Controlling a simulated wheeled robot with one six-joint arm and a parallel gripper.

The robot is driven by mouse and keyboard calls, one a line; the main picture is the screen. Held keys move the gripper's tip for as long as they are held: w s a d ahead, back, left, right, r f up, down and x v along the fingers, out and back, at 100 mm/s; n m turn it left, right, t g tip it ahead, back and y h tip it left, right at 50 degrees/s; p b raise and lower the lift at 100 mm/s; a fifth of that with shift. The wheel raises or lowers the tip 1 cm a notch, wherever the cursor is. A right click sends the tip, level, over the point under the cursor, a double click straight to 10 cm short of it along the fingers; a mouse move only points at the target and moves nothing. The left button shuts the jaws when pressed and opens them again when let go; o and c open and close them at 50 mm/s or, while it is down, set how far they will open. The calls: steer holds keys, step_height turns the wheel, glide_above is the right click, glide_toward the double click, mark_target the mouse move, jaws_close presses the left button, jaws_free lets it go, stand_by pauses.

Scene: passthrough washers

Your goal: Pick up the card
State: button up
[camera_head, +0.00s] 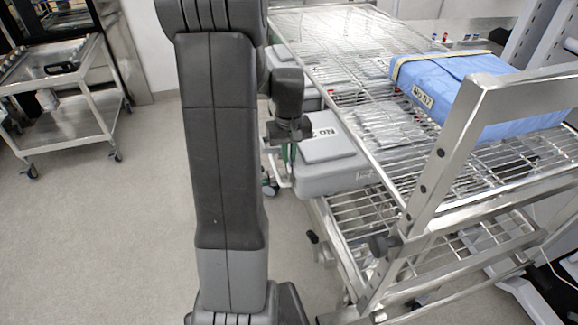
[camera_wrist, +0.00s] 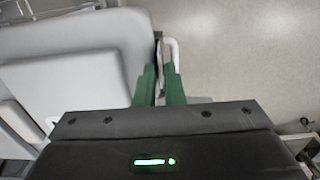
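I cannot pick out a card for certain in either view. My arm hides part of the head view.
A wire rack (camera_head: 375,130) stands at right, with a blue wrapped bundle (camera_head: 470,90) labelled on its front. A metal cart (camera_head: 65,130) stands far left. The floor (camera_head: 100,240) between is clear.

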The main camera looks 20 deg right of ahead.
jaws_close()
steer(key=shift+r, duration=0.5)
step_height(320, 180, up, 9)
steer(key=b, duration=0.1)
